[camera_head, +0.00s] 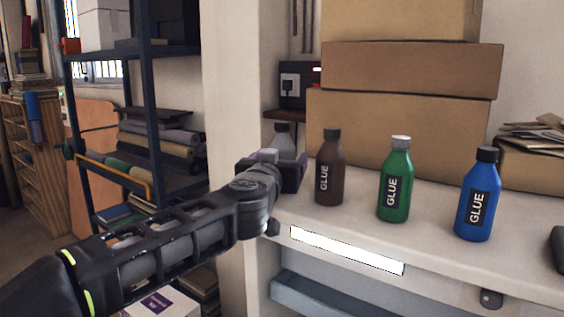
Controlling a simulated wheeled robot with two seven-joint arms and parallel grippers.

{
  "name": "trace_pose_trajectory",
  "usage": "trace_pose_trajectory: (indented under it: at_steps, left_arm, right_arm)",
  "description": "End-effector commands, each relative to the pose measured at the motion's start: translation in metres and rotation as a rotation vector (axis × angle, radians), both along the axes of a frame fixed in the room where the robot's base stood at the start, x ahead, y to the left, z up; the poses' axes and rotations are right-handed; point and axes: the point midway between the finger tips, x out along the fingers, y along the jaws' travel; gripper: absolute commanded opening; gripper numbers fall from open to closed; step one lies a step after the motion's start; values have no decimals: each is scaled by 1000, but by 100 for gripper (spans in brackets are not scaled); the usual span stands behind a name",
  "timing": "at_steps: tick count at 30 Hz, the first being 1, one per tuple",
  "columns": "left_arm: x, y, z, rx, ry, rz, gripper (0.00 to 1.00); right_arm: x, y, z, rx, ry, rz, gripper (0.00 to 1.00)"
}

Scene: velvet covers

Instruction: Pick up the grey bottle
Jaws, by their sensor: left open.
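The grey bottle (284,144) stands upright at the left end of the white counter (350,215). Its shoulder and dark cap show above my left gripper (284,168), and its lower part is hidden behind the gripper. My left gripper is open, level with the bottle's body and right in front of it. I cannot tell whether the fingers are around the bottle or touching it.
To the right stand a brown glue bottle (329,170), a green one (395,182) and a blue one (477,198). Stacked cardboard boxes (400,125) are behind them. A dark shelf rack (150,110) stands at the left. The counter's front strip is mostly clear.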

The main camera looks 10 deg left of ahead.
Motion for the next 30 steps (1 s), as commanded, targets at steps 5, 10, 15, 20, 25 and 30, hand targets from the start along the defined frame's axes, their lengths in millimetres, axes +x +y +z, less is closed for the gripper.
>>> trace_pose_trajectory:
  at_steps: [5,10,15,20,25,30]
  left_arm:
    - [0,0,0,0,0,0,77]
    - [0,0,0,0,0,0,77]
    - [0,0,0,0,0,0,71]
    - [0,0,0,0,0,0,58]
    - [0,0,0,0,0,0,44]
    - [0,0,0,0,0,0,30]
  right_arm:
    - [0,0,0,0,0,0,36]
    - [0,0,0,0,0,0,36]
    - [0,0,0,0,0,0,36]
    - [0,0,0,0,0,0,36]
    - [0,0,0,0,0,0,36]
    - [0,0,0,0,0,0,36]
